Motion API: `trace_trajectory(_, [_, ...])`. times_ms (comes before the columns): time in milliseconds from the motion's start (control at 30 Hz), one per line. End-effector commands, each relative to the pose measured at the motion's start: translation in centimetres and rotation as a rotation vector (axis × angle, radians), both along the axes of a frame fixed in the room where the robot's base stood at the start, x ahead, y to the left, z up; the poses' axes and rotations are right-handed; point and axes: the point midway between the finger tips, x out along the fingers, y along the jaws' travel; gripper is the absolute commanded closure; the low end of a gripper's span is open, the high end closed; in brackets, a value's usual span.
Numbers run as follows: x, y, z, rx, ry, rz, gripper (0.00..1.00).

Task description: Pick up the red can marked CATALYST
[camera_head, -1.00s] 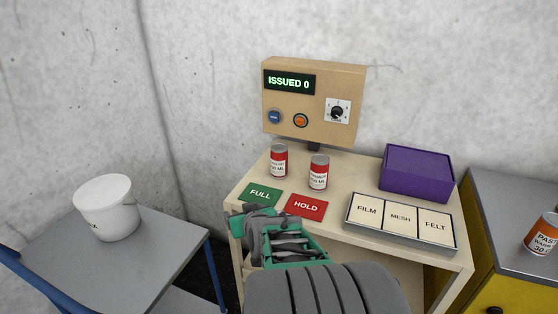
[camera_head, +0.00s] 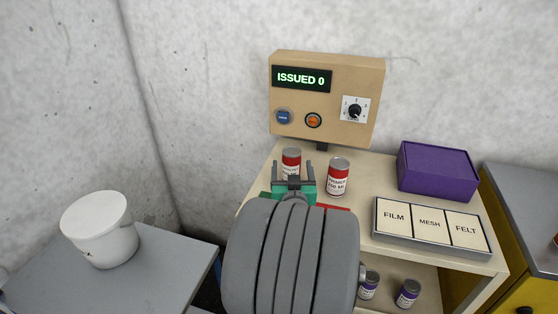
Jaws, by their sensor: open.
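Two red and white cans stand upright on the cream table. The left can (camera_head: 291,158) is partly hidden behind my gripper (camera_head: 294,172), and its label name cannot be read. The right can (camera_head: 338,177) stands clear of the gripper, and its small print is too blurred to read for certain. My gripper is open, with its two dark fingers pointing at the left can, one towards each side of it in the picture. I cannot tell whether the fingers touch it.
A control box (camera_head: 326,98) reading "ISSUED 0" stands behind the cans. A purple box (camera_head: 437,171) and a FILM/MESH/FELT tray (camera_head: 431,248) lie to the right. Purple-labelled cans (camera_head: 407,294) stand on the lower shelf. A white bucket (camera_head: 100,228) sits on the grey table at left.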

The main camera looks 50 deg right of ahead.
Motion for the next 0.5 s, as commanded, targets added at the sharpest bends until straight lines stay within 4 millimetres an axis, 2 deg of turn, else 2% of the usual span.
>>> trace_trajectory(500, [4.6,-5.8,0.2,0.0,0.001,0.0,0.24])
